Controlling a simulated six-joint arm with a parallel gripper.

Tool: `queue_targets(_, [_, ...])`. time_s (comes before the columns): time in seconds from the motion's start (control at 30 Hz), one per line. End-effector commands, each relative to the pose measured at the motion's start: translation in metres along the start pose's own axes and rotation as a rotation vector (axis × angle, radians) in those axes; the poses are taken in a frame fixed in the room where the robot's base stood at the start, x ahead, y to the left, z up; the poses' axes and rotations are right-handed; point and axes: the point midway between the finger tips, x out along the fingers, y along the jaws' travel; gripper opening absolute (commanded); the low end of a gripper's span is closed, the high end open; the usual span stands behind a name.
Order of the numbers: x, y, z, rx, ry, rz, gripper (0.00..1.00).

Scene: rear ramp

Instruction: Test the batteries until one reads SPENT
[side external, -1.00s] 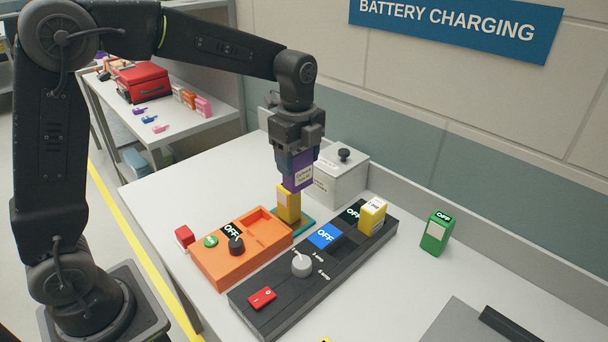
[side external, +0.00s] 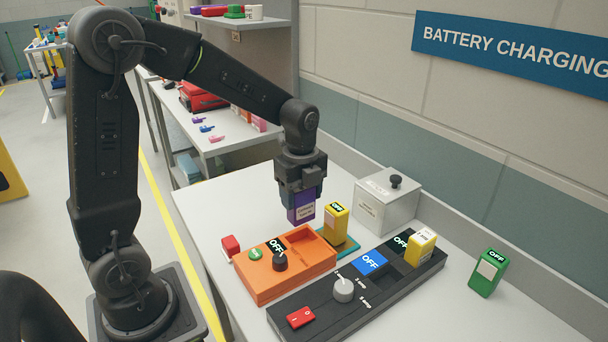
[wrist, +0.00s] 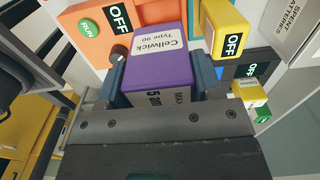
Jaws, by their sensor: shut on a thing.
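The orange tester (side external: 262,291) is below, with an empty-looking recess, a green RUN button (side external: 255,253), a black knob (side external: 280,261) and a display reading OFF (side external: 276,246). A yellow battery (side external: 335,224) stands on a teal pad (side external: 349,247), just right of the held one. A second yellow battery (side external: 420,248) sits in the black charger (side external: 322,317). A green battery (side external: 487,274) stands at the right.
A grey lidded box (side external: 386,208), marked SPENT BATTERIES in the wrist view, stands behind the charger.

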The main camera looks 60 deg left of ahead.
Motion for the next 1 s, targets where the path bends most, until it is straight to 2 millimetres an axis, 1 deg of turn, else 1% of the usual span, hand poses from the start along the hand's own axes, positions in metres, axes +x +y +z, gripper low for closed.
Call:
queue_targets(0.03, [0.008,0.000,0.000,0.000,0.001,0.003,0.24])
queue_targets(0.1, [0.013,0.000,0.000,0.000,0.000,0.000,0.24])
queue_targets(0.37, [0.024,0.000,0.000,-0.001,0.000,0.001,0.24])
queue_targets(1.0, [0.060,-0.001,0.000,-0.001,0.000,0.000,0.24])
